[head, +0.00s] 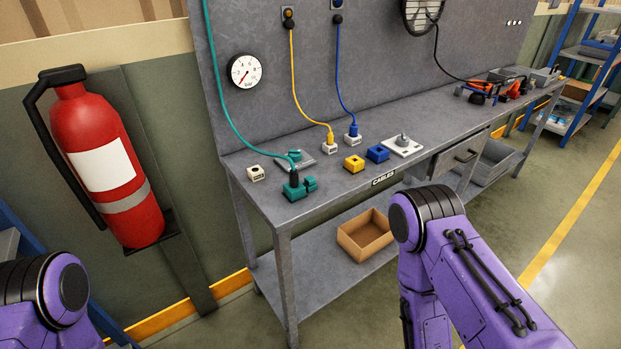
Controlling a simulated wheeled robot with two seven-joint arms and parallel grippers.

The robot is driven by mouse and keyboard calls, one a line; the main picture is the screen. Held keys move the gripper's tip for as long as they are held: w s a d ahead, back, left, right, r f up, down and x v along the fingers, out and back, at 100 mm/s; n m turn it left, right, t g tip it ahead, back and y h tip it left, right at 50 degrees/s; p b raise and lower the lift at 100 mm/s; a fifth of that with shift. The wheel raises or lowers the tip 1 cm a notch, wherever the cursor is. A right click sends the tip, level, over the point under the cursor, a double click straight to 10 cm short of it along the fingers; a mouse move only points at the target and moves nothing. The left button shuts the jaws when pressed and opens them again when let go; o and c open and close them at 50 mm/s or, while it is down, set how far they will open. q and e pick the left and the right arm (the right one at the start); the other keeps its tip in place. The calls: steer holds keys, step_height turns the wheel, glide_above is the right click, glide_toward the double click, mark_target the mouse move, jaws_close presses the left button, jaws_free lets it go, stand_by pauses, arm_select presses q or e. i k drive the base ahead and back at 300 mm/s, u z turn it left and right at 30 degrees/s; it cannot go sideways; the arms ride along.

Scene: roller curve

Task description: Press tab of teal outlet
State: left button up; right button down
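The teal outlet (294,193) sits on the near left part of the grey workbench, close to its front edge. A small teal piece (311,184), which looks like its tab, sticks out on its right side. A teal cable (224,105) hangs from above and ends in a dark plug (294,178) standing in the outlet. Neither gripper is in view. Only purple links of my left arm at lower left and my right arm at lower right show, both apart from the outlet.
The workbench (240,197) also holds a yellow block (354,164), a blue block (377,153), a white block (256,173) and a white plate (405,151). Yellow (296,80) and blue (338,70) cables hang behind. A fire extinguisher (105,190) is at left. A box (362,254) stands on the lower shelf.

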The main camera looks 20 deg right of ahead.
mark_target(309, 180)
steer(key=z, duration=2.65)
steer(key=k, duration=1.25)
steer(key=u, duration=1.5)
steer(key=i, duration=1.2)
